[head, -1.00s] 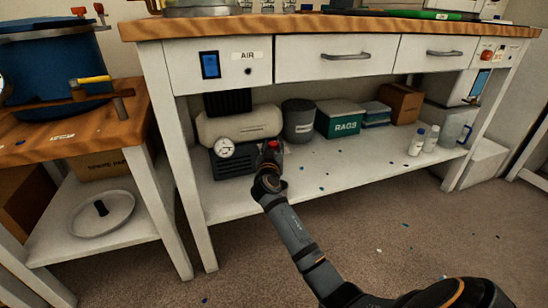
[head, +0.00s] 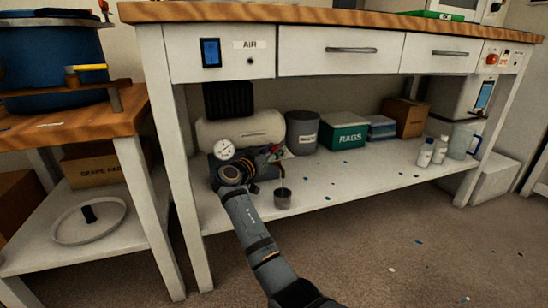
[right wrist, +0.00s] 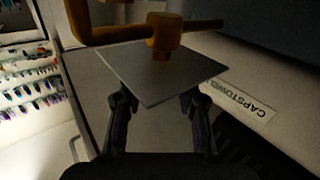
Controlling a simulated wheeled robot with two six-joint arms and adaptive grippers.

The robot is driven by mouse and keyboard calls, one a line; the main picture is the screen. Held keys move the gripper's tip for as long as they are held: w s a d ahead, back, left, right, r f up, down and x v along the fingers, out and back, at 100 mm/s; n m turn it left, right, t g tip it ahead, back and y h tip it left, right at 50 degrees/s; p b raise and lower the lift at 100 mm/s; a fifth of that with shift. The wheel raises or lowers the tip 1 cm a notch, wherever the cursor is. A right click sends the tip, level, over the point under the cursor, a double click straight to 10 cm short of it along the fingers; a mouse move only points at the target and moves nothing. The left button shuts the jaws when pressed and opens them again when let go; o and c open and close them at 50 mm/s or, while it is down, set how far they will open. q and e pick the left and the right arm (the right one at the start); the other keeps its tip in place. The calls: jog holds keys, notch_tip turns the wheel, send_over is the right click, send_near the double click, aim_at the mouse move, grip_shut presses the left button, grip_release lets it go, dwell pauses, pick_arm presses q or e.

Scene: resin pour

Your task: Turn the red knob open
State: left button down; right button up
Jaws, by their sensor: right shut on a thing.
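The red knob (head: 276,149) is a small red spot beside the gauge (head: 224,149), in front of the white tank on the lower shelf. My right gripper (head: 266,157) reaches in from the left of the knob and is shut on it. Most of the knob is hidden by the fingers. In the right wrist view the two fingers of my right gripper (right wrist: 160,106) stand apart, with their tips under a grey square plate (right wrist: 160,72). The knob cannot be made out there. My left gripper is not in view.
The white tank (head: 240,128) lies behind the gripper. A grey bin (head: 302,132) and a green RAGS box (head: 343,134) stand to the right. Brass-coloured pipework (right wrist: 165,35) is close to the plate.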

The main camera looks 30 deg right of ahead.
jog(key=shift+w+m+g+h+b, duration=0.1)
jog(key=shift+m+g+h+b, duration=0.25)
jog(key=shift+g, duration=0.35)
jog(key=o, duration=1.2)
jog(key=shift+c, duration=0.2)
jog(key=v, duration=0.7)
jog(key=shift+a, duration=0.25)
